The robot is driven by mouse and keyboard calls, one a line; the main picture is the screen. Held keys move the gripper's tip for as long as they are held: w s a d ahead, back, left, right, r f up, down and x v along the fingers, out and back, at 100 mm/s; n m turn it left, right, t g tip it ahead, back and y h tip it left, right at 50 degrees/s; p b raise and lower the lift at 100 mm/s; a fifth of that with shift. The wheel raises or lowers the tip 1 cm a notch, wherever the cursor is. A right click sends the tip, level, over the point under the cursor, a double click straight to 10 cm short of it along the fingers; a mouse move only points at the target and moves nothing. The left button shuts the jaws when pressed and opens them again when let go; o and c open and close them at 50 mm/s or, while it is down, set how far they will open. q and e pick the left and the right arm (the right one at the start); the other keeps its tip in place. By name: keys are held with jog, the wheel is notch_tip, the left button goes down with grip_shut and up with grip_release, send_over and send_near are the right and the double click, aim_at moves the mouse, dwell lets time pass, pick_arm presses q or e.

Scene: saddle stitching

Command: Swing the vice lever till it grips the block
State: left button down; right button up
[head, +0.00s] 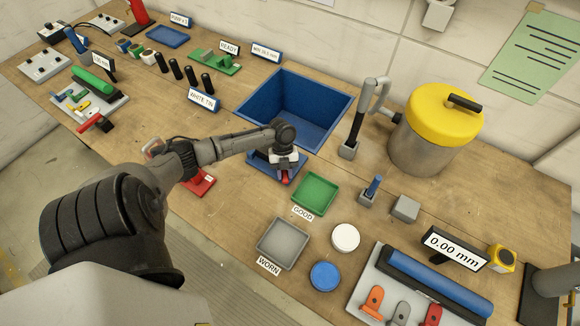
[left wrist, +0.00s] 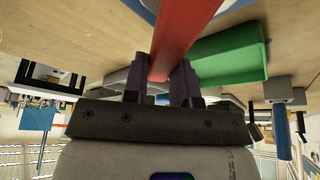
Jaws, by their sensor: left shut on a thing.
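My left gripper (head: 284,166) is low over a blue fixture (head: 257,168), which looks like the vice, in front of the blue bin. In the left wrist view the left gripper (left wrist: 160,82) has its dark fingers shut on a red bar (left wrist: 182,35), which looks like the vice lever. The bar runs up and right, away from the fingers. In the head view only a small red end (head: 285,176) shows below the gripper. My gripper and wrist cover most of the vice. I cannot make out the block or the jaws. My right gripper is not in view.
The green tray (head: 316,193) is close in front and right of the gripper. The deep blue bin (head: 340,110) stands just behind. A grey tray (head: 284,243), a white lid (head: 345,237) and a blue lid (head: 325,276) lie nearer the front edge. A red object (head: 201,184) lies under my left forearm.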

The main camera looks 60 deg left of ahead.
pick_arm(q)
jog(key=shift+s+a+m, duration=0.2)
jog(key=shift+s+m, duration=0.2)
jog(key=shift+m, duration=0.1)
jog(key=shift+s+a+m+g+y+b, duration=0.3)
jog(key=shift+s+m+g+y+b, duration=0.15)
jog(key=shift+m, duration=0.45)
jog(key=m, duration=0.1)
jog(key=s+a+m+g, duration=0.1)
jog(key=shift+s+a+m+y+b, duration=0.15)
jog(key=shift+s+m+y+b, duration=0.15)
jog(key=shift+m+y+b, duration=0.1)
jog(key=shift+s+a+m, duration=0.1)
jog(key=shift+m, duration=0.3)
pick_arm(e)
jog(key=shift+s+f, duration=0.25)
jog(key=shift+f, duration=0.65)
pick_arm(q)
jog(key=shift+s+a, duration=0.1)
jog(key=c, duration=1.2)
grip_release()
jog(key=shift+c, duration=0.2)
jog(key=o, duration=0.3)
jog(key=shift+s+a, duration=0.15)
jog(key=shift+a, duration=0.05)
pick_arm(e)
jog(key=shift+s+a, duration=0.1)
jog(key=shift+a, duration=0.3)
